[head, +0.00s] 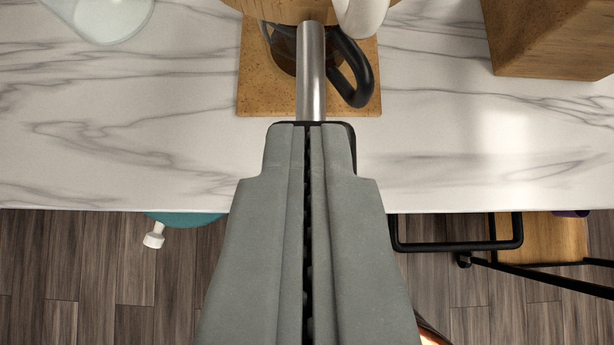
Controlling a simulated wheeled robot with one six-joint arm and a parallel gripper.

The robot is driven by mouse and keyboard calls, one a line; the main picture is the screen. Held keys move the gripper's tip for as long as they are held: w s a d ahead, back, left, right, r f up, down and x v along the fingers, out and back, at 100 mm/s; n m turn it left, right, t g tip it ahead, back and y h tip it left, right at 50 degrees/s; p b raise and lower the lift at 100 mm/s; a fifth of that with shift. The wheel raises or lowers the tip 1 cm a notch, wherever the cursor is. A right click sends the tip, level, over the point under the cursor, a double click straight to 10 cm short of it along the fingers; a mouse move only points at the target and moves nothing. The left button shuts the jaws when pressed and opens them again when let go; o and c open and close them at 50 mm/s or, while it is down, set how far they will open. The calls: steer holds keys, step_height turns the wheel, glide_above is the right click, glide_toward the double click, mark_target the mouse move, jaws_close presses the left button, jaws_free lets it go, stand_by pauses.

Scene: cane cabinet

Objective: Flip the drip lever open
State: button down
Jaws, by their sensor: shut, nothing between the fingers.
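My gripper (310,128) is shut, with its two grey fingers side by side and pointing up the picture. A silver metal rod (311,75) runs from the wooden part of a coffee maker (285,6) at the top edge down to my fingertips in the picture. It looks like the drip lever, though I cannot be sure. Its lower end meets the fingertips in this view; I cannot tell whether they touch. A dark glass carafe with a black handle (362,75) stands behind the rod on a brown cork-like base (258,95). A white rounded part (362,14) is beside the rod's top.
The white marble counter (130,140) is clear on both sides of the gripper. A glass vessel (100,15) stands top left and a wooden block (550,40) top right. Below the counter edge are a teal seat (185,219), a black metal frame (455,246) and wood flooring.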

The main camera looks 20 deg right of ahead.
steer(key=shift+s+a+f, duration=0.1)
steer(key=shift+s+f, duration=0.1)
steer(key=shift+f, duration=0.7)
steer(key=shift+s+f, duration=0.2)
steer(key=shift+f, duration=0.7)
steer(key=shift+s+f, duration=0.1)
steer(key=shift+f, duration=0.15)
steer(key=shift+r, duration=0.1)
steer(key=s+f+v, duration=0.1)
steer(key=v, duration=1.2)
steer(key=shift+s+a+f+t, duration=0.15)
steer(key=shift+s+a+t, duration=0.05)
steer(key=shift+a+t, duration=0.1)
